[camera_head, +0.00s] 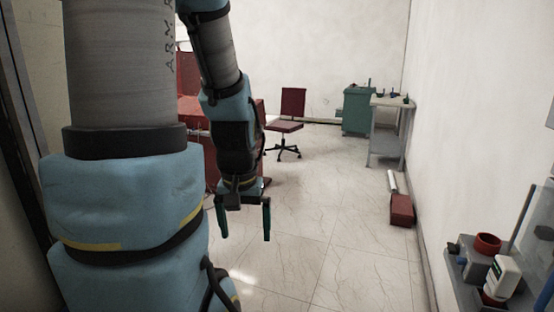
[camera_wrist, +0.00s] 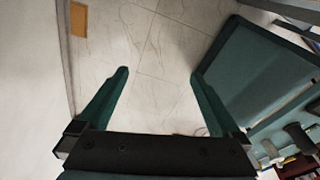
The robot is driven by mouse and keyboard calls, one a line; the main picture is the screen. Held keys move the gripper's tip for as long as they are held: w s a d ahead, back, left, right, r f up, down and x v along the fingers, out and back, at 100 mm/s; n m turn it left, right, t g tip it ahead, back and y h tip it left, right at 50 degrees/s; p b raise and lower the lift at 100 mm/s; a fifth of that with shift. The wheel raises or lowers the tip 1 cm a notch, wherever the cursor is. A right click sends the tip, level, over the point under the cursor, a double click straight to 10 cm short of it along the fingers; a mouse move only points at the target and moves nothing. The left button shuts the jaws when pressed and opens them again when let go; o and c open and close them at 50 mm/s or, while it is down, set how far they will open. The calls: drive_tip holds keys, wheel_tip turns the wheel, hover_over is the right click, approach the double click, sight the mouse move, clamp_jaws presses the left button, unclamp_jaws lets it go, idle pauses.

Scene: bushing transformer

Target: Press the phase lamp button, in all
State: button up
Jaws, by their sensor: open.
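My gripper (camera_head: 244,222) hangs from the arm in the middle of the head view, pointing down over the tiled floor. Its two green fingers are apart and nothing is between them. The wrist view also shows my gripper (camera_wrist: 160,82) open and empty, with floor tiles behind it. I cannot make out a phase lamp button in either view.
A red office chair (camera_head: 291,104) stands behind a red desk (camera_head: 190,106). A green cabinet (camera_head: 357,112) and a grey table (camera_head: 387,135) stand at the back right. A red box (camera_head: 402,210) lies by the right wall. A cluttered shelf (camera_head: 470,290) is at lower right. The middle floor is clear.

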clamp_jaws()
idle(0.8)
idle(0.8)
